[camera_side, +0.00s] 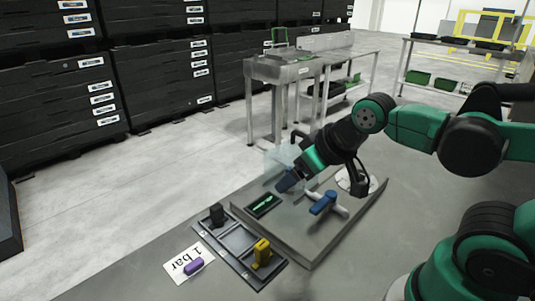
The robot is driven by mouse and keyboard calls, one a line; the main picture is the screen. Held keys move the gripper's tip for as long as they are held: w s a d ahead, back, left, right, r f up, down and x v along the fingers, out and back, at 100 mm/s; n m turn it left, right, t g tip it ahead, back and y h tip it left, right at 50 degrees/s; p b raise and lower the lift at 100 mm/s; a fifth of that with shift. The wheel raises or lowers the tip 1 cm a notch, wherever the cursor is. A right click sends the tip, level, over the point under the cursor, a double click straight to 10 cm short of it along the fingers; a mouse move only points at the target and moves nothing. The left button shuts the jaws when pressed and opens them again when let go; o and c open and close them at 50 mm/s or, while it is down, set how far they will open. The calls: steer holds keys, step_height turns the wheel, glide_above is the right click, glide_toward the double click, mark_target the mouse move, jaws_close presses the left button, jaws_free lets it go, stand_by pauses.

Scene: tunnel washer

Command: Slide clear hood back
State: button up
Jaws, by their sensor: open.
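The clear hood (277,158) is a pale see-through box at the back left of the grey metal plate (289,237). My gripper (286,184) has blue fingertips and points down and left at the hood's near right side. The fingers overlap the hood's lower edge in this view, and I cannot tell whether they touch it. The gripper is open. Part of the hood is hidden behind the gripper and the arm.
A blue-handled valve (323,203) and a dark tray with a green item (263,204) are on the plate. A black compartment tray (233,240) holds a black piece (217,214) and a yellow piece (262,252). A purple piece (194,266) lies on the "1 bar" card (177,262).

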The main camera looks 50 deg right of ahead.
steer(key=shift+c, duration=0.2)
steer(key=c, duration=0.3)
steer(key=w+d+r+g+h, duration=0.1)
steer(key=w+d+r+g, duration=0.2)
steer(key=w+d+r, duration=0.1)
steer(key=shift+w+d+r, duration=0.15)
steer(key=shift+w+r, duration=0.1)
steer(key=shift+r, duration=0.05)
steer(key=shift+c, duration=0.6)
steer(key=r+g+h, duration=0.1)
steer(key=g, duration=0.3)
glide_above(301, 134)
steer(key=a, duration=0.1)
steer(key=shift+d+f, duration=0.25)
steer(key=shift+f, duration=0.95)
steer(key=shift+d+f, duration=0.25)
steer(key=shift+f, duration=0.9)
jaws_close()
